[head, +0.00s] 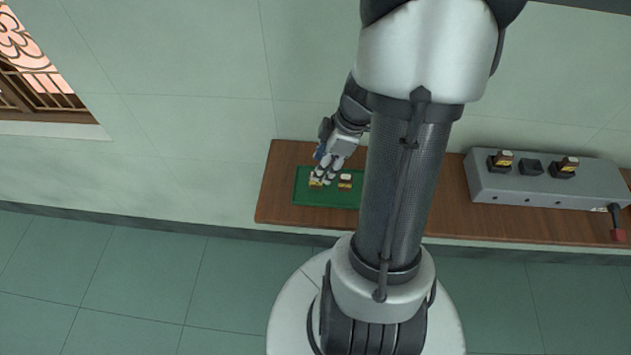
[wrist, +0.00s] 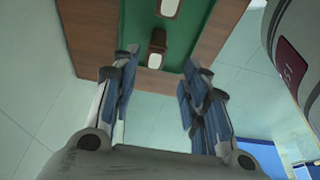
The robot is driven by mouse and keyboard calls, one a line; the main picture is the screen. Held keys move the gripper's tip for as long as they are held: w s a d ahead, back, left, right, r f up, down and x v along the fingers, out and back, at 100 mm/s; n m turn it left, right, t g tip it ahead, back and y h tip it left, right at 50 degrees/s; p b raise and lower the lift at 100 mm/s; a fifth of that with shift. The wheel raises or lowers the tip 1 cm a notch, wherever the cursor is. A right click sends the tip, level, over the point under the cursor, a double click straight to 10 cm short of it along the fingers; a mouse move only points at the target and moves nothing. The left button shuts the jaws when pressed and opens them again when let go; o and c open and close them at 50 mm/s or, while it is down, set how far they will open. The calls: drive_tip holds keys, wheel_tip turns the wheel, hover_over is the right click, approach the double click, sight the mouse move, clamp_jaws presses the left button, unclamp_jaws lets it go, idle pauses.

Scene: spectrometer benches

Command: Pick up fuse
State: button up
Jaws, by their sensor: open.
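The green mat (head: 326,201) lies at the left of the wooden shelf and holds small fuses. One fuse (head: 315,183) is partly hidden by my gripper (head: 325,175), which is just above the mat. Another fuse (head: 345,180), with pale, dark and yellow parts, stands to its right, clear of the fingers. In the wrist view my gripper (wrist: 162,70) is open, with its two fingers well apart. A brown fuse with a pale top (wrist: 157,48) shows beyond and between the fingertips, with no visible contact. A second pale-topped piece (wrist: 169,8) is cut by the top edge.
The wooden shelf (head: 280,185) runs along the wall. A grey box (head: 530,187) at the right carries two fuse-like pieces, an empty-looking dark socket between them, and a red-handled lever (head: 617,225). My arm hides the shelf's middle.

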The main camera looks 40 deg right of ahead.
drive_tip(key=shift+w+b+x, duration=0.1)
drive_tip(key=shift+b+x, duration=0.3)
drive_tip(key=shift+x, duration=1.2)
drive_tip(key=shift+w+b+x, duration=0.15)
drive_tip(key=shift+b+x, duration=0.2)
drive_tip(key=shift+x, duration=1.2)
drive_tip(key=shift+d, duration=0.15)
clamp_jaws()
